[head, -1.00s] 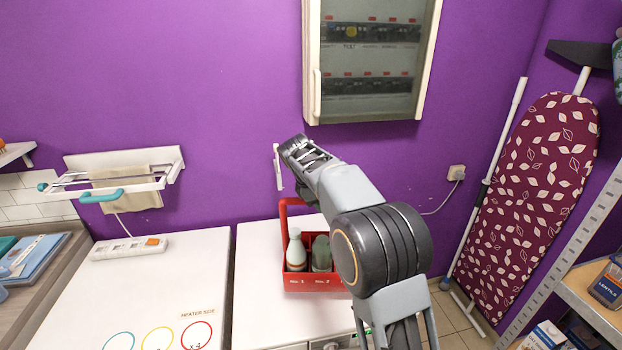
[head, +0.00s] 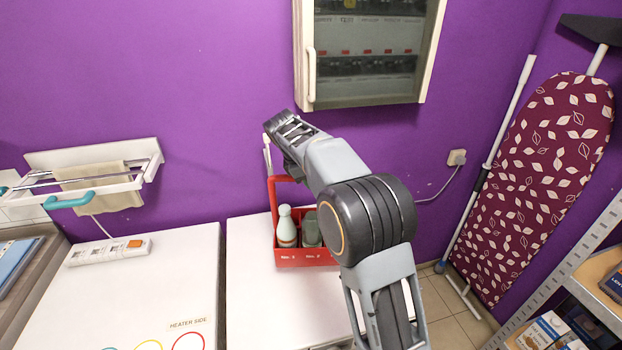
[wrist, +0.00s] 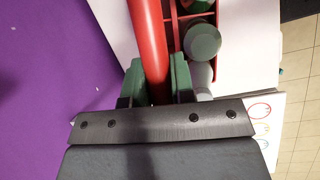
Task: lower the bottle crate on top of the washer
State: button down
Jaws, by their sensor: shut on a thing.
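The red bottle crate (head: 305,259) is upright in the head view, over the right white appliance top, which I take as the washer (head: 262,305). In the wrist view, my gripper's green pads (wrist: 158,82) are shut on the crate's red handle (wrist: 149,40). Whether the crate's base touches the top cannot be told.
A second white top (head: 150,290) with a power strip (head: 108,251) and coloured rings is to the left. A wall rack (head: 95,172), a breaker cabinet (head: 365,50) and an ironing board (head: 545,185) are around. The washer top's left part is clear.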

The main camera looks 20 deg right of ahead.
jog(key=shift+r+g+p, duration=0.3)
jog(key=shift+p, duration=0.5)
notch_tip(320, 180, down, 7)
jog(key=b, duration=0.3)
dwell(0.6)
jog(key=shift+f+b, duration=0.45)
jog(key=shift+f, duration=0.1)
dwell(0.5)
jog(key=c, duration=1.1)
grip_release()
jog(key=shift+s, duration=0.1)
jog(key=shift+o, duration=1.1)
jog(key=shift+f, duration=0.15)
jog(key=v, duration=1.4)
jog(key=shift+d, duration=0.2)
